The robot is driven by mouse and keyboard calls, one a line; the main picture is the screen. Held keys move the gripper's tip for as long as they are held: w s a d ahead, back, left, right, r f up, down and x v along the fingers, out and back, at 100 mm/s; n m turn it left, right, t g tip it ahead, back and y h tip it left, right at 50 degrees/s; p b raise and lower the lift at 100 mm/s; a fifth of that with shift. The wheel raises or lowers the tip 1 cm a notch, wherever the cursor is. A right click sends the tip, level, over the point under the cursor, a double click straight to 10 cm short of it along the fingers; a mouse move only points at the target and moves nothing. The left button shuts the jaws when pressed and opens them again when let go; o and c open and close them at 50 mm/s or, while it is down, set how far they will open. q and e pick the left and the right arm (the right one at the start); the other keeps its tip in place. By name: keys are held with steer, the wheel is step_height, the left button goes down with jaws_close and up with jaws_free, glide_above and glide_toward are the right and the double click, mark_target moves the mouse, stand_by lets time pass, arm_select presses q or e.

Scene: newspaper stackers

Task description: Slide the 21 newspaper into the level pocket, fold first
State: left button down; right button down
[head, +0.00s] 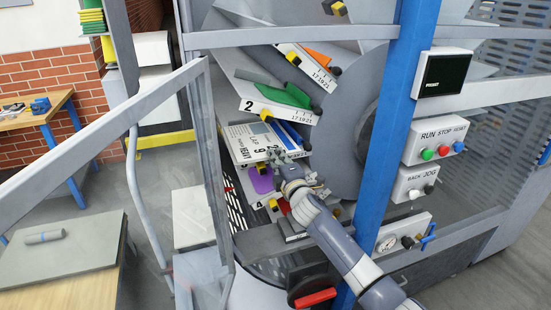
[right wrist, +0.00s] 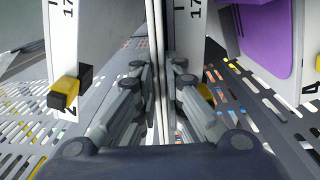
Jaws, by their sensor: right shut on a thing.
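My right gripper (head: 283,168) reaches into the stacker's drum from the lower right. It is shut on a thin, pale, flat thing that stands edge-on between the fingers in the right wrist view (right wrist: 157,60). My left gripper is not in view.
A blue post (head: 392,120) stands right of the drum, beside control boxes (head: 436,140). A grey guard frame (head: 214,150) stands at its left. A purple item (head: 261,181) sits close to the gripper. A table (head: 70,262) at lower left bears a grey roll (head: 44,237).

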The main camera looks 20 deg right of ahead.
steer(key=shift+d, duration=0.25)
steer(key=c, duration=1.6)
jaws_free()
steer(key=shift+f, duration=0.1)
steer(key=s+p, duration=0.3)
steer(key=s, duration=0.4)
steer(key=shift+d, duration=0.15)
steer(key=shift+s, duration=0.1)
